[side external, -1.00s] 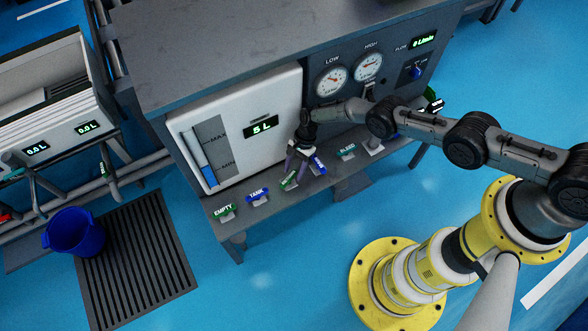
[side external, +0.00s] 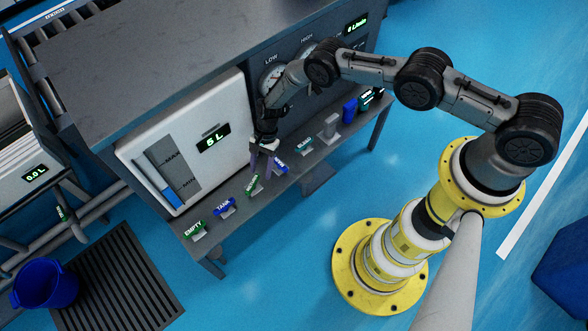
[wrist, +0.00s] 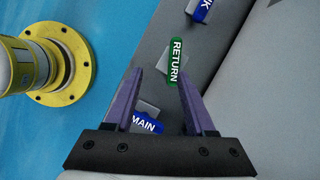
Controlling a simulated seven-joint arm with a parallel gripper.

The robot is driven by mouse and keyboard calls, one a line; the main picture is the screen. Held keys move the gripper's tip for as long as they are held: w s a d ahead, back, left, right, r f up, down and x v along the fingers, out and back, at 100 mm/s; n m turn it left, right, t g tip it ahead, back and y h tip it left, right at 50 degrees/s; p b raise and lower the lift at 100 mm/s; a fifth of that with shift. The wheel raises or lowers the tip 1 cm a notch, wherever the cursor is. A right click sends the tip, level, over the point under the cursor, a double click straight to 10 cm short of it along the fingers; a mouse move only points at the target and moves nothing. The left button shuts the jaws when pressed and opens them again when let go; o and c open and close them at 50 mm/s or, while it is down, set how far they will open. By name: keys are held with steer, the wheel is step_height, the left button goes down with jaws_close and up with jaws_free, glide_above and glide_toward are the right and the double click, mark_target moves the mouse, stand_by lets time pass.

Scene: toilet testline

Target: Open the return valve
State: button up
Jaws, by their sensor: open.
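The return valve's green handle, labelled RETURN (wrist: 176,62), lies just beyond my fingertips in the wrist view, close to the right finger. It also shows in the side external view (side external: 253,184), on the shelf below the panel, turned at a steeper angle than its neighbours. My gripper (wrist: 159,80) is open, with purple fingers apart and nothing held. In the side external view my gripper (side external: 263,158) points down just above the shelf, beside the RETURN handle. I cannot tell whether a finger touches the handle.
The blue MAIN handle (wrist: 146,122) sits close beside the left finger. The blue TANK handle (side external: 225,207), green EMPTY handle (side external: 194,230) and BLEED handle (side external: 304,145) stand along the same shelf. The white tank (side external: 220,110) reading 5 L rises behind.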

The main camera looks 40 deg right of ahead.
steer(key=s+d+r, duration=0.4)
steer(key=s+r, duration=0.3)
steer(key=s, duration=0.3)
steer(key=shift+s+d, duration=0.25)
steer(key=shift+d, duration=0.1)
steer(key=t+h, duration=0.2)
steer(key=h, duration=0.2)
glide_above(254, 179)
step_height(254, 179, down, 13)
steer(key=shift+d+r, duration=0.1)
stand_by(0.6)
